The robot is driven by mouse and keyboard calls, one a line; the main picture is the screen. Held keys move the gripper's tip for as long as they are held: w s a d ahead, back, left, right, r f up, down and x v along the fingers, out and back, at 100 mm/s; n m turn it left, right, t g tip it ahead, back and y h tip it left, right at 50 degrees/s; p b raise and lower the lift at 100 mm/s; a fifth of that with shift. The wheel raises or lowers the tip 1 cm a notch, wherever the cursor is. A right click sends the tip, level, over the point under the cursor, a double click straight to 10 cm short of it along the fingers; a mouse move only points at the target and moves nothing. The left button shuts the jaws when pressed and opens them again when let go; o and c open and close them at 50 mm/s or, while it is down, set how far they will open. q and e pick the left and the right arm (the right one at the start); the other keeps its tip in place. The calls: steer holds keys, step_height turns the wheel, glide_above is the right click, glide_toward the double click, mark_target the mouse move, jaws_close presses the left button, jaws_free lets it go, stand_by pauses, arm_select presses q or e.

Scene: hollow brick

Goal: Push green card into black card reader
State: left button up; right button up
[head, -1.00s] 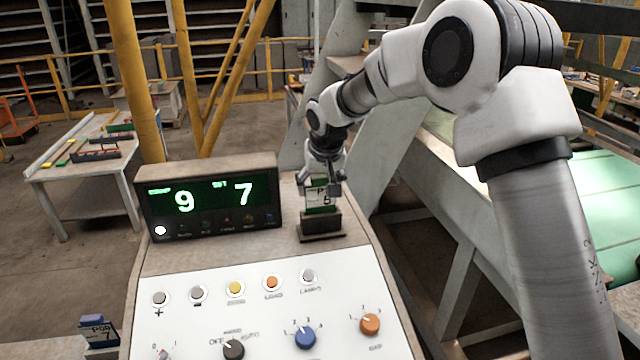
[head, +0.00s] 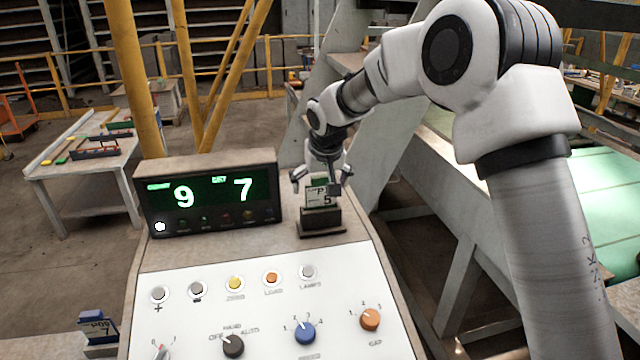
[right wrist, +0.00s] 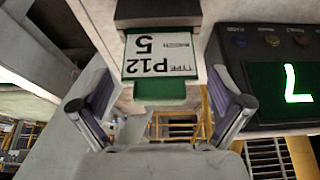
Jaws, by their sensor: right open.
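The green card (head: 321,194) with a white label reading P12 and 5 stands upright in the black card reader (head: 321,221), right of the display. In the right wrist view, the card (right wrist: 160,56) appears upside down, with its lower part inside the reader (right wrist: 158,12) and its green end sticking out. My right gripper (head: 322,178) is open above the reader, its fingers spread to either side of the card and apart from it. In the right wrist view, the open fingers (right wrist: 160,108) flank the card's free end. How deep the card sits is hidden. My left gripper is out of view.
The display box (head: 208,195) showing 9 and 7 stands close left of the reader. The sloped white panel (head: 260,325) in front carries buttons and knobs. A blue card (head: 97,325) marked 7 stands at lower left. A grey machine frame (head: 400,170) rises at right.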

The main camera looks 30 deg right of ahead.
steer(key=v, duration=1.2)
steer(key=shift+f, duration=0.1)
steer(key=shift+s, duration=0.15)
